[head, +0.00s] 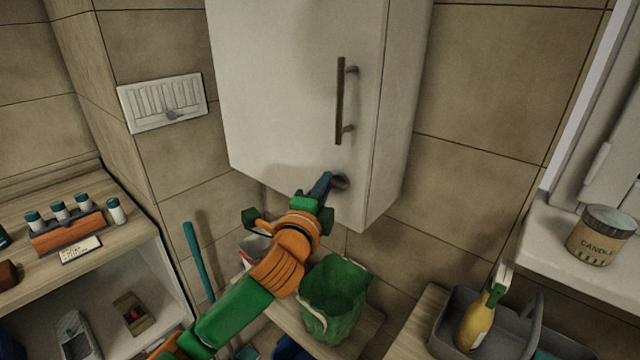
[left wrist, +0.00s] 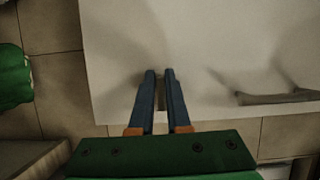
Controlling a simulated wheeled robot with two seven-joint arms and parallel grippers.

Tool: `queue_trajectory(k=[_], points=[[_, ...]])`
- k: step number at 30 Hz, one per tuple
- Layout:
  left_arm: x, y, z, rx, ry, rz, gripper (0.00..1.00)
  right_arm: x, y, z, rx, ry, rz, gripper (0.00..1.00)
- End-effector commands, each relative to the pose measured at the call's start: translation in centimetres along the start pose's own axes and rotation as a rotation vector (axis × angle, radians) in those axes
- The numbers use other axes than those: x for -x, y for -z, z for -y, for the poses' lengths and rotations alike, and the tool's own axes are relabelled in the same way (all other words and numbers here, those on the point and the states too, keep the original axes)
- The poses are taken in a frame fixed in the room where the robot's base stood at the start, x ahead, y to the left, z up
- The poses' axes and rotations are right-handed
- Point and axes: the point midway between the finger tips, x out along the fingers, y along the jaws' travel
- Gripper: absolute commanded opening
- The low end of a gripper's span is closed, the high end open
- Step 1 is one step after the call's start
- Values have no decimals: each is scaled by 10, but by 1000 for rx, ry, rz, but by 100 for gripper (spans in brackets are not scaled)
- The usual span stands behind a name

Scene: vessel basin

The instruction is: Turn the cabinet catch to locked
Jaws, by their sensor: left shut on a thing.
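The white wall cabinet (head: 290,80) has a dark bar handle (head: 340,100) on its door. The small dark catch (head: 341,183) sits low on the door, below the handle. My left gripper (head: 326,184) reaches up to the catch from below left and is shut on it. In the left wrist view, the two blue fingers (left wrist: 160,76) lie close together against the white door (left wrist: 190,35), with the catch mostly hidden between them. I cannot tell which way the catch is turned. My right gripper is not in view.
A green bin (head: 335,295) stands below the cabinet, close to my left arm. A shelf unit with bottles (head: 65,235) is at left. A grey caddy (head: 455,325) with a yellow bottle (head: 476,322) and a candle (head: 602,236) are at right. A vent (head: 162,103) is on the wall.

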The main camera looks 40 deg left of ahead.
Motion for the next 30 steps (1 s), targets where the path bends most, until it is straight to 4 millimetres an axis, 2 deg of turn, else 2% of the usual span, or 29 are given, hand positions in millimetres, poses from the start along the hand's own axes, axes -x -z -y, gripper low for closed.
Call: queue_trajectory(k=[7, 8, 10, 11, 23, 26, 30], points=[[0, 3, -4, 2, -9, -11, 0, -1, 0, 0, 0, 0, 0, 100], [0, 3, -4, 2, -9, -11, 23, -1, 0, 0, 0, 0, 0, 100], [0, 4, -4, 2, -8, -11, 42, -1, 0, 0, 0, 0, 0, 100], [0, 3, -3, 2, -8, -11, 45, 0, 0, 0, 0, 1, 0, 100], [1, 1, -1, 0, -2, -5, 45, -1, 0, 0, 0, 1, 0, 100], [9, 2, -2, -1, -1, -5, 45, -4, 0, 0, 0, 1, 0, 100], [40, 5, -4, -2, 1, -11, 45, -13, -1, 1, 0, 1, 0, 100]])
